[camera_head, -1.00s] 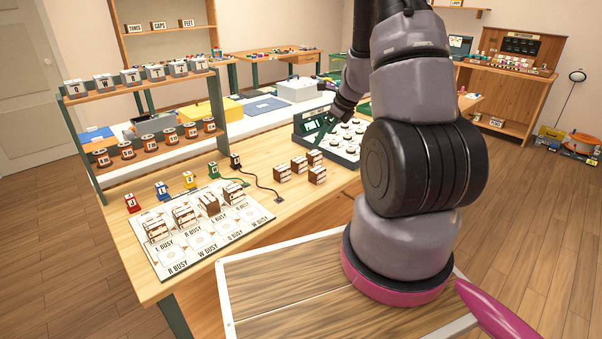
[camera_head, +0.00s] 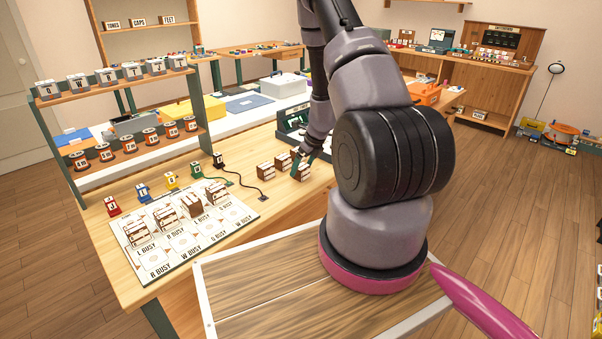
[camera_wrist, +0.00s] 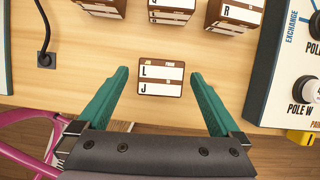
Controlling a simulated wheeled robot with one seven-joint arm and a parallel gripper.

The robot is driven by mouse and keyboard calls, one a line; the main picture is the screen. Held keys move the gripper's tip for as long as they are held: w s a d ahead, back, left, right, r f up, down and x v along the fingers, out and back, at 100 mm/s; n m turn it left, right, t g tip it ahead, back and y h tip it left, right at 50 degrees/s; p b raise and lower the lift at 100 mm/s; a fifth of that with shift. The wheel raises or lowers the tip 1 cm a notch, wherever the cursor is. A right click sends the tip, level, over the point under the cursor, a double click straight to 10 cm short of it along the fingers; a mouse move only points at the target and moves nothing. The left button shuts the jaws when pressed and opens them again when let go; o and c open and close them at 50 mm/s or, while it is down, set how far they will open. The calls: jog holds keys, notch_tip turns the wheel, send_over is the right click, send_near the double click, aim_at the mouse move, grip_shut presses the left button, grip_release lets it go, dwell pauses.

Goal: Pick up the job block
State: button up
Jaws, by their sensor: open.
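The job block is a small brown block with a white label reading L and J. In the wrist view the job block (camera_wrist: 161,78) lies between the two green fingertips of my gripper (camera_wrist: 159,75), with a gap on each side. My gripper is open and empty. In the head view my gripper (camera_head: 303,155) is low over the wooden bench, at a brown-and-white block (camera_head: 301,172) that looks like the same one. Similar blocks stand just beyond it, one (camera_head: 265,170) to the left; my gripper partly covers that group.
The exchange box (camera_wrist: 290,70) stands close on the right in the wrist view. A black plug with a cord (camera_wrist: 45,58) is on the left. A white busy board (camera_head: 158,262) holds several blocks. A two-tier shelf (camera_head: 110,90) stands behind it.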

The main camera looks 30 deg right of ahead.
jog(key=shift+x, duration=1)
jog(key=c, duration=1.4)
jog(key=shift+r, duration=0.1)
jog(key=shift+c, duration=0.2)
